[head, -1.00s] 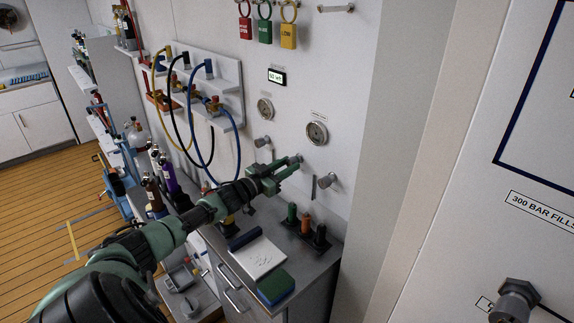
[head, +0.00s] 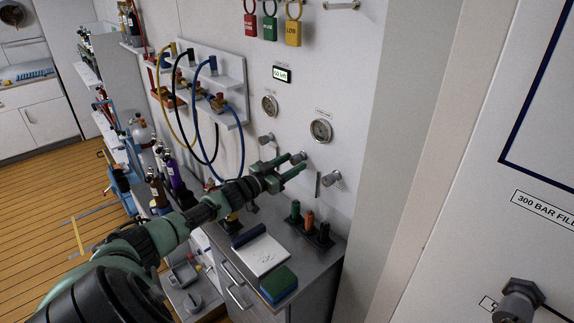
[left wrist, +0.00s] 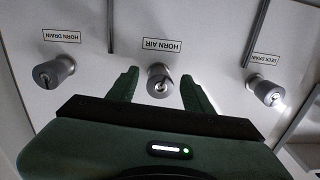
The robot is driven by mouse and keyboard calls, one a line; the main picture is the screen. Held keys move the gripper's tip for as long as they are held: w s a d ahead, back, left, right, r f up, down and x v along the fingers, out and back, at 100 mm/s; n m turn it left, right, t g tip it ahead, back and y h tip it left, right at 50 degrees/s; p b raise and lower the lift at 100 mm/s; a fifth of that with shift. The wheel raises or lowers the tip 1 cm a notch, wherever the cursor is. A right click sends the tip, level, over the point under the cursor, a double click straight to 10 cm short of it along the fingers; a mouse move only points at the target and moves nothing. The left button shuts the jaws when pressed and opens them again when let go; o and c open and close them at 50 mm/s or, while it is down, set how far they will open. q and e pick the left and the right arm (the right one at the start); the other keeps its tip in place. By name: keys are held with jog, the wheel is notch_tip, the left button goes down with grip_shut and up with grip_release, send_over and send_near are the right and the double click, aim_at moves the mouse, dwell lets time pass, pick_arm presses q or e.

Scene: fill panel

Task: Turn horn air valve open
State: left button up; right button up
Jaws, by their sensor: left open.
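The horn air valve knob (head: 299,157) is a small grey knob on the white wall panel. In the left wrist view the grey knob (left wrist: 160,80) sits beneath an upside-down HORN AIR label (left wrist: 161,46). My left gripper (head: 294,163) is open, its green fingers pointing at the panel. In the left wrist view the fingers lie on either side of the knob, with visible gaps; I cannot tell how deep it is between them. My right gripper is not in view.
The horn drain knob (left wrist: 54,72) and the deck drain knob (left wrist: 264,90) flank the horn air knob. A gauge (head: 320,130) is above it. Below are a counter with bottles (head: 309,221), a white pad (head: 262,255) and a blue-green block (head: 279,284). Hoses (head: 242,150) hang left.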

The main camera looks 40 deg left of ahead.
pick_arm(q)
jog(key=shift+s+f, duration=0.2)
jog(key=shift+s, duration=0.5)
jog(key=s+b, duration=0.1)
jog(key=s, duration=0.5)
jog(key=shift+s, duration=0.15)
jog(key=shift+a, duration=0.15)
